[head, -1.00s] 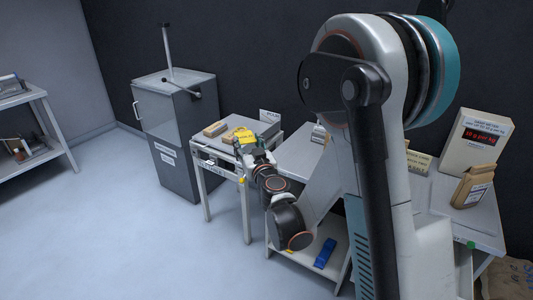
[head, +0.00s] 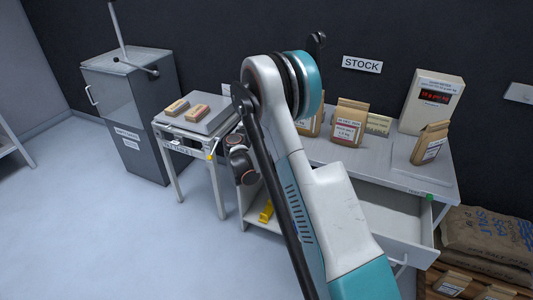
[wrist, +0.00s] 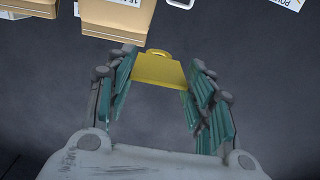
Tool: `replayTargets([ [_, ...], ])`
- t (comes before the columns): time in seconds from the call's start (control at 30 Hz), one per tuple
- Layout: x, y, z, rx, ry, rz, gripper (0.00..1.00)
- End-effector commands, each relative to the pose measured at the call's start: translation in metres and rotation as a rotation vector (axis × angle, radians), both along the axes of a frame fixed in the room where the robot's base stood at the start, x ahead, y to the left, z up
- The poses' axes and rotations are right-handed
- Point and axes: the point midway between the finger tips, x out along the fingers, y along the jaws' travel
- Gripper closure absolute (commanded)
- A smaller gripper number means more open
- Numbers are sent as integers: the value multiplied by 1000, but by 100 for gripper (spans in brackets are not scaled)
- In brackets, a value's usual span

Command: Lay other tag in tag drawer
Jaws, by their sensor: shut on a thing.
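My gripper (wrist: 158,66) is shut on a yellow tag (wrist: 158,71) with a rounded loop at its far end; the tag lies flat between the fingertips. In the head view my own arm hides the gripper and the tag. An open drawer (head: 395,222) is pulled out from the right part of the bench; its visible floor is pale and looks bare. A green mark sits at its back corner by a small label too small to read.
Tan paper bags (head: 349,124) and a display box (head: 432,101) stand on the bench (head: 385,165). Two tan blocks (head: 197,113) lie on the small table at left. A yellow object (head: 266,211) is on the lower shelf. The floor at left is clear.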

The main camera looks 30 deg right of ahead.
Motion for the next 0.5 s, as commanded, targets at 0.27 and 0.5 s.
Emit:
replayTargets([
  [0.27, 0, 0, -4, 0, 0, 2, 65],
  [0.5, 1, 0, -54, 0, 0, 2, 65],
])
